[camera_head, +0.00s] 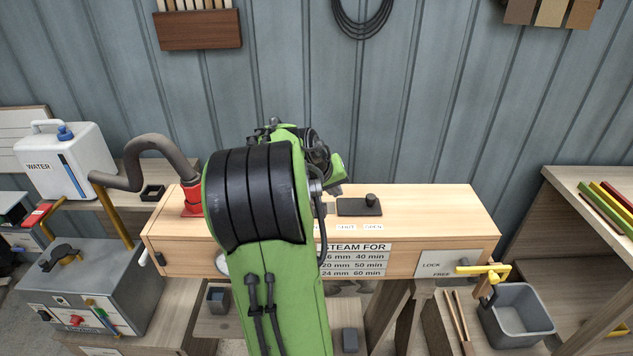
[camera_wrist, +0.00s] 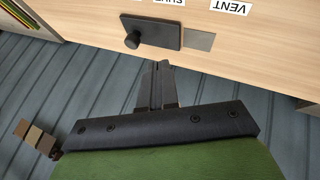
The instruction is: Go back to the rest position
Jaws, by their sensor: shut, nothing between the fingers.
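My gripper (camera_wrist: 160,68) is shut and empty in the wrist view. Its two dark fingers are together, pointing towards the wooden steam box, close to a black vent plate (camera_wrist: 155,32) with a round knob. A small gap shows between the fingertips and the plate. In the head view my green arm rises in front of the box (camera_head: 445,205) and hides most of the gripper. The black plate (camera_head: 352,208) lies on the box top just right of the arm, its knob above the OPEN label. A grey patch (camera_wrist: 199,40) shows beside the plate.
A red fitting (camera_head: 191,200) with a grey hose stands on the box's left end. A yellow lever (camera_head: 484,270) is on the box front at right, by a LOCK/FREE label. A grey bin (camera_head: 517,315) and a shelf of coloured strips stand at right. The wall is behind.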

